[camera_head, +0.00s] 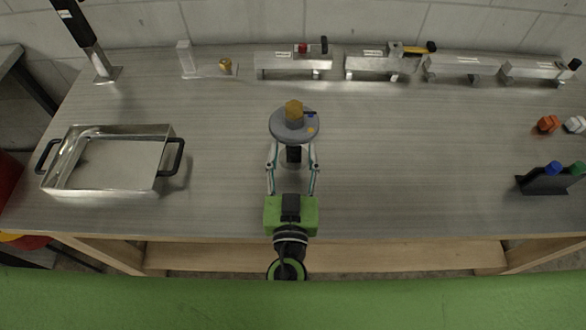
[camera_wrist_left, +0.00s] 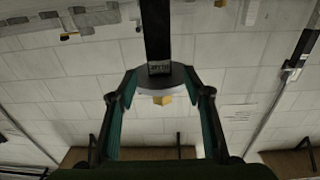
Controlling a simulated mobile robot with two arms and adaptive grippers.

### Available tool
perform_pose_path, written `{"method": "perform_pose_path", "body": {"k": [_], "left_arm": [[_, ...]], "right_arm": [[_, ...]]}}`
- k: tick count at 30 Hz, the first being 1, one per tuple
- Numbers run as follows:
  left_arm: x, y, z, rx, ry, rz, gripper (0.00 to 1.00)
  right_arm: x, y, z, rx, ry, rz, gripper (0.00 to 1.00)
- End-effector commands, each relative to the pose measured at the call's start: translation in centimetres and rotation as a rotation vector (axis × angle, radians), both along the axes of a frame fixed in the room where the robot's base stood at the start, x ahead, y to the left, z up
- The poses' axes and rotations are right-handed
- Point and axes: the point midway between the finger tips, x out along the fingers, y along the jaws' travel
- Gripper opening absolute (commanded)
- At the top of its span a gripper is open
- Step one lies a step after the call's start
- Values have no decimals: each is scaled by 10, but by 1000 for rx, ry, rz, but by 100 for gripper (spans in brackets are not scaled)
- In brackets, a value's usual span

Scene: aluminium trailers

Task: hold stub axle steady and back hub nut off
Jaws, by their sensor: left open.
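The stub axle stands upright at the middle of the bench, with a black shaft (camera_head: 293,155) under a round grey hub flange (camera_head: 281,126). A brass-coloured hub nut (camera_head: 293,112) sits on top of the flange. In the left wrist view the black shaft (camera_wrist_left: 156,30), the flange (camera_wrist_left: 177,76) and the nut (camera_wrist_left: 162,100) show upside down. My left gripper (camera_head: 292,149) is open, with one finger on each side of the shaft just below the flange. I cannot tell whether the fingers touch it. My right gripper is not in view.
A metal tray (camera_head: 62,187) with black handles is at the left. Several aluminium brackets (camera_head: 293,61) line the back edge. A dark holder (camera_head: 541,182) with blue and green caps and an orange piece (camera_head: 547,123) are at the right. The bench between is clear.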

Motion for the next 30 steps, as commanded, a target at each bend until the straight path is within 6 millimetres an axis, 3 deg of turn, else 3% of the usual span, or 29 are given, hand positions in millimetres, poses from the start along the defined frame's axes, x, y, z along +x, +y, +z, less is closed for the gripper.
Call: {"method": "perform_pose_path", "body": {"k": [3, 9, 15, 23, 24, 29, 30], "left_arm": [[25, 0, 1, 0, -3, 1, 46], [54, -2, 0, 2, -1, -2, 46], [67, -2, 0, 2, 1, -1, 46], [68, -2, 0, 2, 1, -2, 46], [68, -2, 0, 2, 1, -2, 43], [68, -2, 0, 2, 1, -2, 2], [68, -2, 0, 2, 1, -2, 0]], "right_arm": [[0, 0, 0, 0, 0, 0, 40], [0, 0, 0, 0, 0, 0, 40], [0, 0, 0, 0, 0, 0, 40], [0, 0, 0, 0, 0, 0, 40], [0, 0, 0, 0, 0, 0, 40], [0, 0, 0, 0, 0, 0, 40], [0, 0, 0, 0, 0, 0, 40]]}}
